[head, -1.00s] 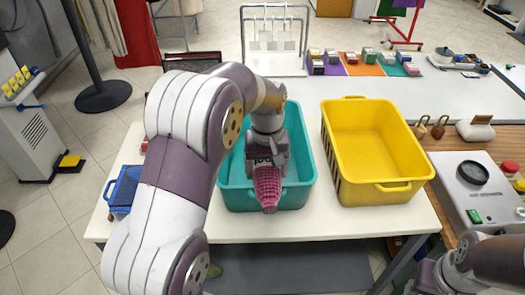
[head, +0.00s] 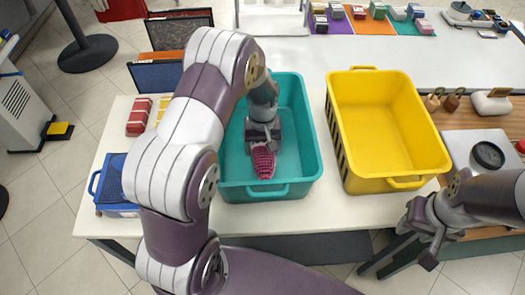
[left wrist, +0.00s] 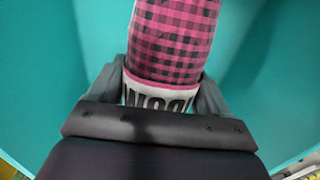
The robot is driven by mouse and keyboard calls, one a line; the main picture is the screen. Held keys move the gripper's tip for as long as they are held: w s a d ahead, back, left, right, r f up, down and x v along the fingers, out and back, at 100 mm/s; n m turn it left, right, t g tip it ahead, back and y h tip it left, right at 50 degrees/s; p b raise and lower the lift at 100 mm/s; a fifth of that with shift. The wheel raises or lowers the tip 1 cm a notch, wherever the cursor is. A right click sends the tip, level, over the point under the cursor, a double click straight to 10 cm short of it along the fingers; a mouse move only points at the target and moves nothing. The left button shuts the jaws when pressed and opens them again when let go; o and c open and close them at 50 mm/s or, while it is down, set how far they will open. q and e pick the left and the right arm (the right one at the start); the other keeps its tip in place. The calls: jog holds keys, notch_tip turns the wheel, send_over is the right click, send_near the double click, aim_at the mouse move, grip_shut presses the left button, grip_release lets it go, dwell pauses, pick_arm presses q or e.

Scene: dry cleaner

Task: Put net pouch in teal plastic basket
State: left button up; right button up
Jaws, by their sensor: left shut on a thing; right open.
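The net pouch (head: 263,160), pink and black checked, is in my left gripper (head: 263,145), which is shut on it. Both are over and inside the outline of the teal plastic basket (head: 305,165), near its front wall. In the left wrist view the pouch (left wrist: 178,40) stretches away from the fingers, its white lettered band (left wrist: 158,95) between them, with teal walls around. I cannot tell whether the pouch touches the basket floor. My right gripper (head: 425,235) is open and empty, off the table's front right.
A yellow basket (head: 375,185) stands just right of the teal one. A blue basket (head: 113,180) and red boxes (head: 139,116) are on the left of the white table.

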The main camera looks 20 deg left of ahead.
pick_arm(q)
jog(key=f, duration=0.3)
jog(key=shift+s+d+f, duration=0.1)
jog(key=shift+s+f, duration=0.15)
jog(key=shift+f, duration=0.1)
jog(key=shift+w+f, duration=0.2)
jog(key=shift+f, duration=0.05)
jog(key=shift+f, duration=0.1)
jog(key=o, duration=1.2)
jog(key=shift+s, duration=0.15)
